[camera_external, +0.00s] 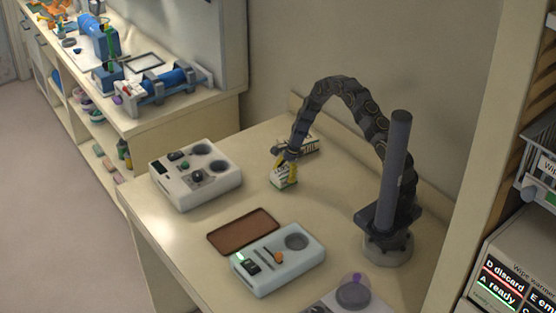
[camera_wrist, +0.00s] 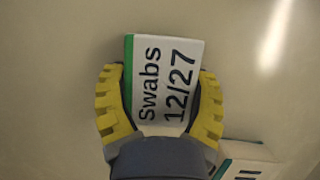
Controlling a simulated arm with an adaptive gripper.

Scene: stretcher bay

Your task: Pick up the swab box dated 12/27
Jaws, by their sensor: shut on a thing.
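The swab box (camera_wrist: 165,80) is white with a green edge and reads "Swabs 12/27" in the wrist view. My gripper (camera_wrist: 160,105) has its yellow fingers shut on the box's two sides. In the external view my gripper (camera_external: 279,162) is over the table with the box (camera_external: 284,178) between its fingers. I cannot tell whether the box touches the table. A second white and green box (camera_external: 303,142) lies just behind, near the wall, and its corner shows at the lower right of the wrist view (camera_wrist: 246,163). Its lettering is not readable.
On the table (camera_external: 185,236) stand a white device (camera_external: 196,174) at the left, a pale device (camera_external: 278,260) in front and a brown mat (camera_external: 243,231). Another device with a round disc (camera_external: 352,293) is at the front edge. The tabletop around the held box is mostly clear.

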